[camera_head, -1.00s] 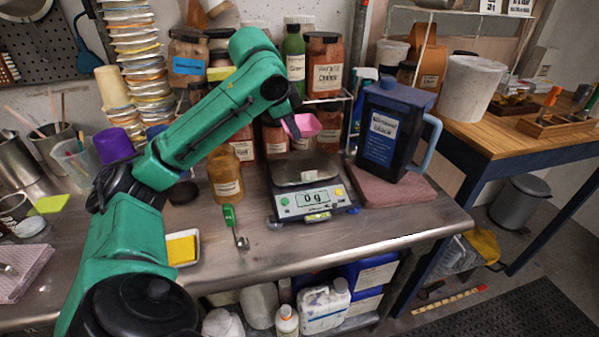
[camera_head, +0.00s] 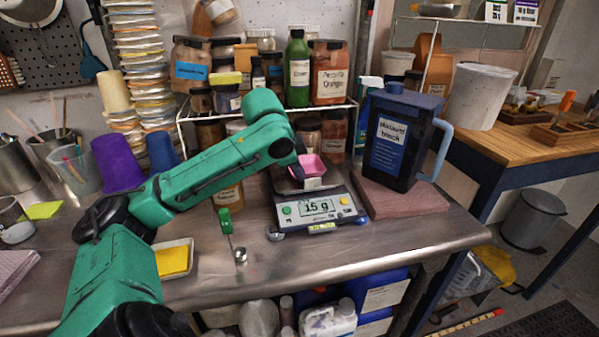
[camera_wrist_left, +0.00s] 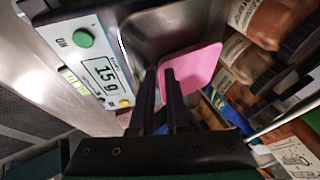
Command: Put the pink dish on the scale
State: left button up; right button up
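The pink dish (camera_head: 313,167) is at the scale's metal pan in the head view. It also shows in the wrist view (camera_wrist_left: 200,62), over the edge of the pan. The scale (camera_head: 318,208) stands on the steel bench, and its display reads 15 g. My left gripper (camera_head: 299,171) reaches in from the left at the dish's near left side. In the wrist view its two dark fingers (camera_wrist_left: 160,80) are close together, with the dish's rim between them. The dish's underside is hidden. My right gripper is in neither view.
A dark blue jug (camera_head: 398,135) stands on a reddish slab (camera_head: 400,200) right of the scale. Jars crowd the rack behind. A green-handled tool (camera_head: 226,222) and a dish with a yellow sponge (camera_head: 176,262) lie left. The front of the bench is clear.

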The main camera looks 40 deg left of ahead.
pick_arm(q)
jog(key=shift+s+r, duration=0.15)
jog(key=shift+r, duration=0.3)
jog(key=v, duration=1.1)
jog(key=shift+r, duration=0.2)
jog(key=shift+s, duration=0.1)
